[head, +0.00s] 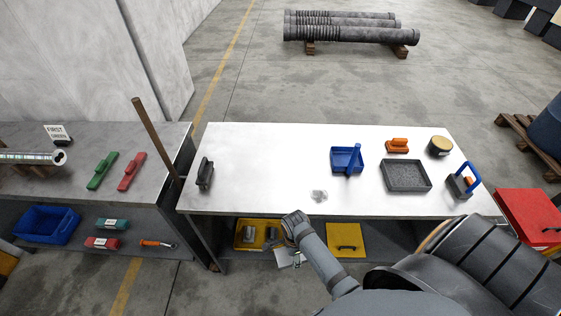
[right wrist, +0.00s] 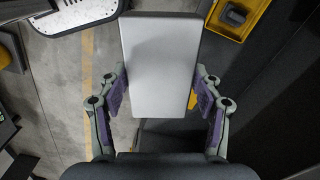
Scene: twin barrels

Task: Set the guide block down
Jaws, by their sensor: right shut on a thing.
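The guide block (right wrist: 160,50) is a pale grey, flat rectangular block in the right wrist view. My right gripper (right wrist: 161,88) is shut on it, with purple-padded fingers along its two long sides. In the head view my right arm reaches down in front of the white-topped bench (head: 270,190). A pale piece (head: 285,260) shows below the wrist there, apparently the block, mostly hidden. The fingers are hard to make out in that view. My left gripper is not in view.
On the bench stand a black-handled tool (head: 205,173), a blue tray (head: 345,170), a grey-filled tray (head: 406,189) and an orange-handled brush (head: 397,146). A yellow bin (head: 240,246) and yellow box (head: 346,252) sit on the lower shelf. The left-centre benchtop is mostly clear.

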